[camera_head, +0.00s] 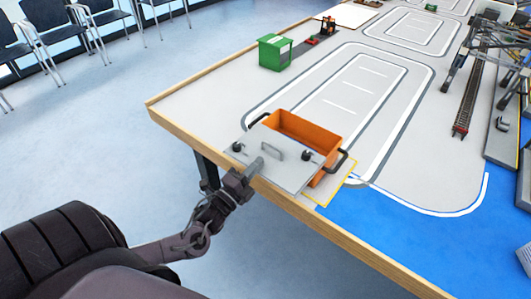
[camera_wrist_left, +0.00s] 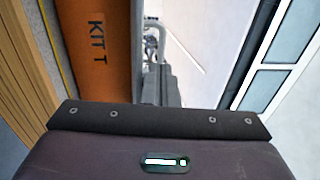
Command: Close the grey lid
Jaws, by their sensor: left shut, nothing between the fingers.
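The orange box (camera_head: 312,133) stands near the table's front edge. Its inside shows behind the grey lid (camera_head: 283,168), so the lid does not cover it fully. The lid is a flat plate with a grey handle and two dark knobs; its exact tilt is hard to tell. My left gripper (camera_head: 254,168) is shut and empty at the lid's near left side, overlapping it in the head view; I cannot tell whether they touch. In the left wrist view, the orange box's lettered side (camera_wrist_left: 95,45) is beside a grey finger (camera_wrist_left: 160,88). My right gripper is not in view.
The wooden table edge (camera_head: 345,240) runs below the box. A green box (camera_head: 274,53) stands farther back, and crane models with a rail track (camera_head: 468,100) are at the right. Dark handles project from the orange box. The grey tabletop left of the box is clear.

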